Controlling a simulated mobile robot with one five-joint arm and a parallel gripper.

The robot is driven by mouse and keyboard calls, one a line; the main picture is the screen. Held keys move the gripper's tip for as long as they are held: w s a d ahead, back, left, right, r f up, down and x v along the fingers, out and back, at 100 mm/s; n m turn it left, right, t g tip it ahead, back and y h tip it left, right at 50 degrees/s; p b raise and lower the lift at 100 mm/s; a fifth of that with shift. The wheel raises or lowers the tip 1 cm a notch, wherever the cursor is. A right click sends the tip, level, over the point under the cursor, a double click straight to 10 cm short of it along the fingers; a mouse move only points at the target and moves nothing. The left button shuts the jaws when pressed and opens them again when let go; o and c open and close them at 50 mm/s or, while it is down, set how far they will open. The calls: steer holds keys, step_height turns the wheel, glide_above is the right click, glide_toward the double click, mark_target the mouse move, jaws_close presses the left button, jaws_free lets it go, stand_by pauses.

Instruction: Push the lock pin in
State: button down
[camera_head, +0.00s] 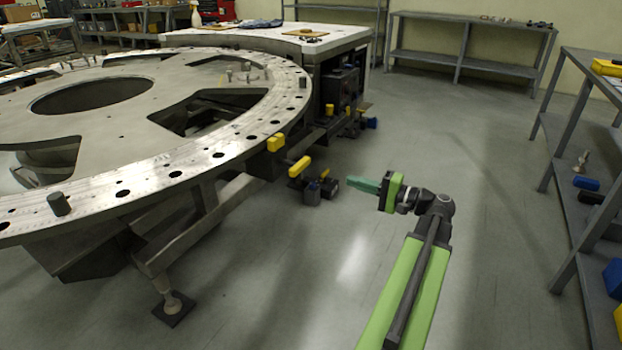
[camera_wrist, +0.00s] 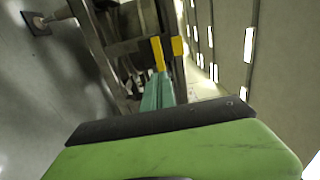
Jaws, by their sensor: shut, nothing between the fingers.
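The big round turret plate (camera_head: 130,180) fills the left of the head view. At its right edge is a small yellow block (camera_head: 276,143). Just beside it, a longer yellow handle (camera_head: 299,166) sits above a dark mechanism (camera_head: 318,190). I cannot tell which yellow part is the lock pin. My gripper (camera_head: 349,183), with teal fingers, is shut and empty, to the right of the handle and apart from it. In the wrist view, the shut fingers (camera_wrist: 157,82) point toward the yellow handle (camera_wrist: 158,54), with the yellow block (camera_wrist: 177,46) to its right.
A grey metal bench (camera_head: 470,60) stands along the back wall and a shelf rack (camera_head: 575,135) stands at the right. A plate leg (camera_head: 172,303) with a square foot rests on the floor. Floor between my arm and the rack is clear.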

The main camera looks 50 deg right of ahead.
mark_target(303, 166)
steer(key=shift+w, duration=0.1)
steer(key=x, duration=1.4)
